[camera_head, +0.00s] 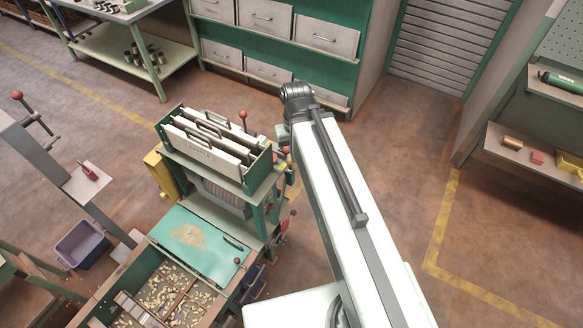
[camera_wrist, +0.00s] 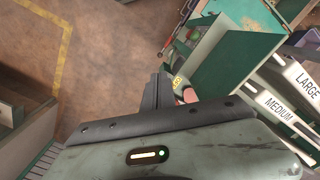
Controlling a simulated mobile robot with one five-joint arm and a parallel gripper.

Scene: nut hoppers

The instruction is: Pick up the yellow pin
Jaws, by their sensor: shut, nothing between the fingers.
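A small yellow piece (camera_wrist: 177,82) shows in the wrist view, just right of my gripper (camera_wrist: 157,78); it is too small to tell for sure that it is the pin. My gripper's dark fingers are together and empty, apart from the yellow piece in the picture. In the head view my fingers are hidden behind my arm.
White panels (camera_head: 205,145) with handles stand in the machine's top; labels MEDIUM (camera_wrist: 279,108) and LARGE show in the wrist view. Red-knobbed levers (camera_head: 243,116) stick up nearby. A teal tray (camera_head: 200,246) lies in front. Open floor (camera_head: 400,180) lies to the right.

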